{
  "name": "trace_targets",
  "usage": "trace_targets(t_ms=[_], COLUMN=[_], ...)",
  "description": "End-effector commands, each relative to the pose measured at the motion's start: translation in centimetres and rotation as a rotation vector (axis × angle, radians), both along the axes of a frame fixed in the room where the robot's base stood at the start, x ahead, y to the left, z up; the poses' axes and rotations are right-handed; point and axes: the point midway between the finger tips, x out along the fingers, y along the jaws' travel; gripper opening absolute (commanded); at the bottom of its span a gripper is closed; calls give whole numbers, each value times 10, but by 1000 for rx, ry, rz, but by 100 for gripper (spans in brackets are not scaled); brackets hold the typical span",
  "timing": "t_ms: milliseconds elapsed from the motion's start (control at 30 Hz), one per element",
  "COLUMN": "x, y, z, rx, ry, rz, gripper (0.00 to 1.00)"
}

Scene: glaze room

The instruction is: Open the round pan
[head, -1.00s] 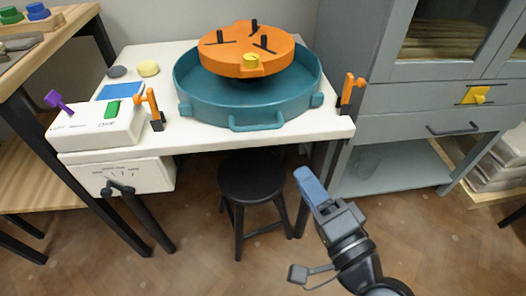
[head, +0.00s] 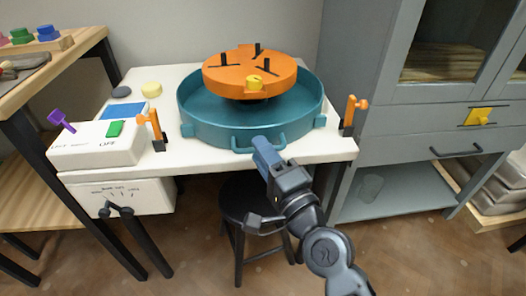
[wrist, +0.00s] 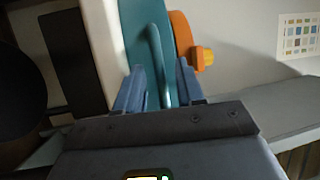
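A white control box (head: 95,148) with a purple lever and green button stands at the table's left. Orange-topped clamps (head: 354,110) stand at the front corners. A black stool (head: 240,200) is below my arm. A grey cabinet (head: 400,130) stands right.

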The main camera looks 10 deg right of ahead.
Motion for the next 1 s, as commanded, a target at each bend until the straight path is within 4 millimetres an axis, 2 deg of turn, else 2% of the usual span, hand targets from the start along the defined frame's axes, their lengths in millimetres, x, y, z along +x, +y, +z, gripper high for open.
trace_targets(t_ms=[267,700,1000], x=[2,2,2], y=[1,1,1], z=[0,0,0], rx=[-1,-1,-1], ry=[1,1,1], rz=[0,0,0], gripper=[38,0,0])
